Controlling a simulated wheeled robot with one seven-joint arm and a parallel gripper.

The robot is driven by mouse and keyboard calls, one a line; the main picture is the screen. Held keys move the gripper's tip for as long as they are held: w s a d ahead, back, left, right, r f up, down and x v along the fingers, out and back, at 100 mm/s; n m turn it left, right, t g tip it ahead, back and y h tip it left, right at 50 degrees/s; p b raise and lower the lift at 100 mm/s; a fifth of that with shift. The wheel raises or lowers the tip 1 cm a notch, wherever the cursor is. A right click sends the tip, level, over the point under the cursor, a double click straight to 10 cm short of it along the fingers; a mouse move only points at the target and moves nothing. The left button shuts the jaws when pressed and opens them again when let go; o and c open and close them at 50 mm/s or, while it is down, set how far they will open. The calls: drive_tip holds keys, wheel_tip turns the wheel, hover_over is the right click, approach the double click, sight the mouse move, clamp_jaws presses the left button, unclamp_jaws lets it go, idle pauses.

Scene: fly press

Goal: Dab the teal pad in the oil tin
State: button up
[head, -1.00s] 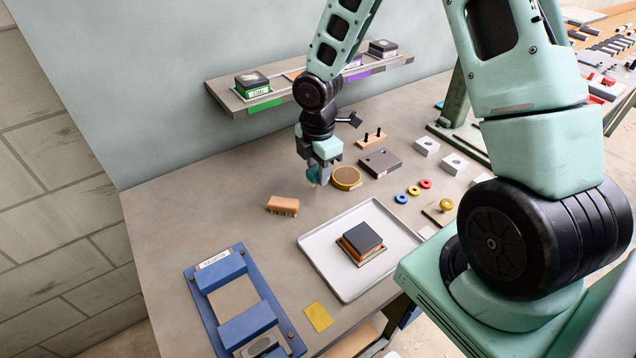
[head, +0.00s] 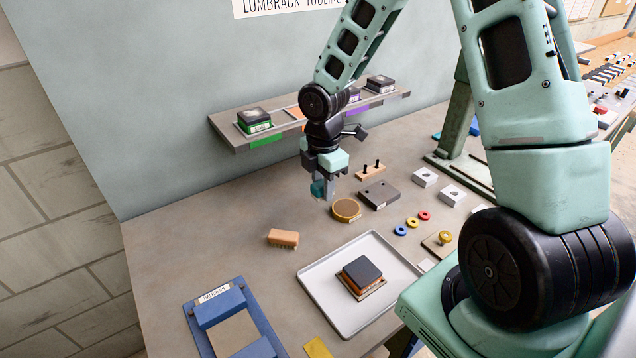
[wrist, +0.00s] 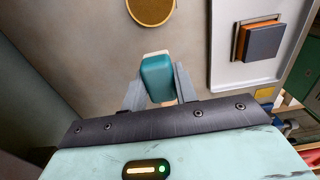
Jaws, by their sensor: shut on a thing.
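My gripper (head: 323,190) is shut on the teal pad (wrist: 157,78), which sits between the two fingers in the wrist view. In the head view the teal pad (head: 317,188) shows at the fingertips, above the bench. The oil tin (head: 346,210) is a round, shallow brown tin with a brass rim, standing on the bench just right of and below my gripper. It also shows at the top of the wrist view (wrist: 151,8), partly cut off and apart from the pad.
A white tray (head: 319,286) with a black and orange block (head: 361,272) lies in front. A wooden brush (head: 283,238) lies left. A grey plate (head: 378,194) and coloured rings stand right of the tin. A shelf (head: 222,127) with labelled blocks hangs behind.

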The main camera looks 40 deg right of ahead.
drive_tip(key=p, duration=0.5)
approach(347, 207)
drive_tip(key=a, duration=0.1)
drive_tip(key=f+b, duration=0.3)
drive_tip(key=f, duration=0.1)
drive_tip(key=d+f+b, duration=0.1)
drive_tip(key=f+b, duration=0.1)
drive_tip(key=shift+b, duration=0.35)
drive_tip(key=shift+r, duration=0.1)
drive_tip(key=shift+f, duration=0.6)
idle(1.6)
wheel_tip(347, 207, up, 7)
drive_tip(key=p, duration=0.6)
drive_tip(key=shift+p, duration=0.3)
idle(0.7)
